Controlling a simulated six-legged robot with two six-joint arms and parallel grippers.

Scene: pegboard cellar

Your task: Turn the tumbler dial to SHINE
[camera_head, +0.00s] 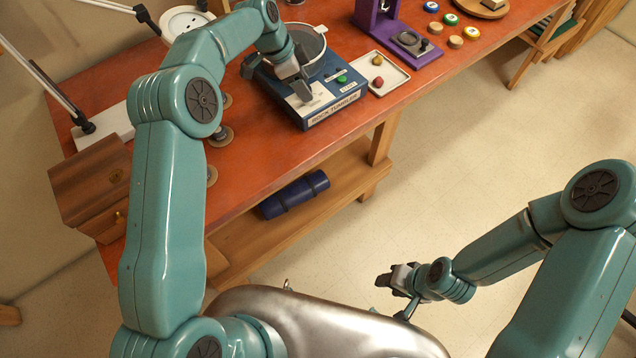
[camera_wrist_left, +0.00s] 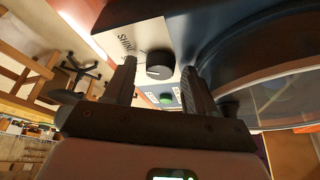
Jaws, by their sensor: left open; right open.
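The rock tumbler (camera_head: 336,112) is a blue box on the orange-red workbench, with a round drum (camera_head: 312,45) at its back. In the left wrist view, the tumbler dial (camera_wrist_left: 160,65) is a dark round knob on a white plate. The printed word SHINE (camera_wrist_left: 125,44) is left of it. I cannot tell where its pointer aims. My left gripper (camera_head: 277,80) is open over the tumbler; in the wrist view its fingers (camera_wrist_left: 158,78) lie on either side of the dial, with no clear contact. In the head view the gripper hides the dial. My right gripper (camera_head: 392,277) is open and empty, away from the bench.
A green button (camera_head: 342,79) is on the tumbler's front panel and also shows in the wrist view (camera_wrist_left: 165,99). A white tray (camera_head: 393,84) with small stones lies to the right, near a purple stand (camera_head: 383,24). A wooden box (camera_head: 90,180) sits at the bench's left end.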

